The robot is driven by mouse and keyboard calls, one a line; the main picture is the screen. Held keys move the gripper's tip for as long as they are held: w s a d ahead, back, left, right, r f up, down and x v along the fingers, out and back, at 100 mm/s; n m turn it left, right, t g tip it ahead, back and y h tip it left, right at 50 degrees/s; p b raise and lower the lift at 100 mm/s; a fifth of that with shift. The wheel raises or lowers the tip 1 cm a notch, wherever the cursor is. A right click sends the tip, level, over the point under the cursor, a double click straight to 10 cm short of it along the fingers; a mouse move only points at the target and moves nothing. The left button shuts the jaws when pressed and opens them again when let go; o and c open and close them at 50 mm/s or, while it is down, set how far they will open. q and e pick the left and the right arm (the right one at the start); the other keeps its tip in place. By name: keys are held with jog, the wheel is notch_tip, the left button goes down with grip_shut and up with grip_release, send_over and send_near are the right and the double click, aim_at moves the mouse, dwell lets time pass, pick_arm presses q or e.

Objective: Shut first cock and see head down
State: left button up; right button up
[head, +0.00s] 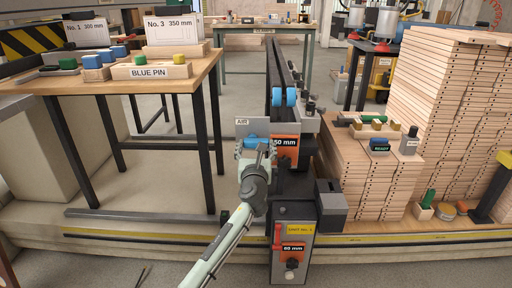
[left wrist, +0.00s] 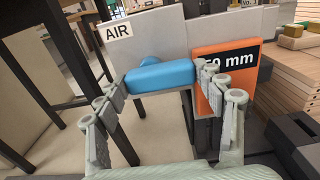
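A blue handle (head: 251,141) sits under the AIR label on a grey plate at the near end of the long dark rail. It shows larger in the left wrist view (left wrist: 160,76), lying crosswise. I take it for the cock. My left gripper (head: 256,150) is at this handle. In the left wrist view its fingers (left wrist: 163,78) stand wide apart, one at each end of the handle. Whether they press on it I cannot tell. An orange "mm" label (left wrist: 224,72) is partly covered by the right finger. My right gripper is not in view.
A grey box with an orange 80 mm label (head: 294,247) stands below the rail's near end. A wooden table (head: 110,84) with cards and coloured blocks is at left. Stacked boards (head: 452,110) are at right. Bare floor lies left of my arm.

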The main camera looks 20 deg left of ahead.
pick_arm(q)
jog(key=c, duration=0.4)
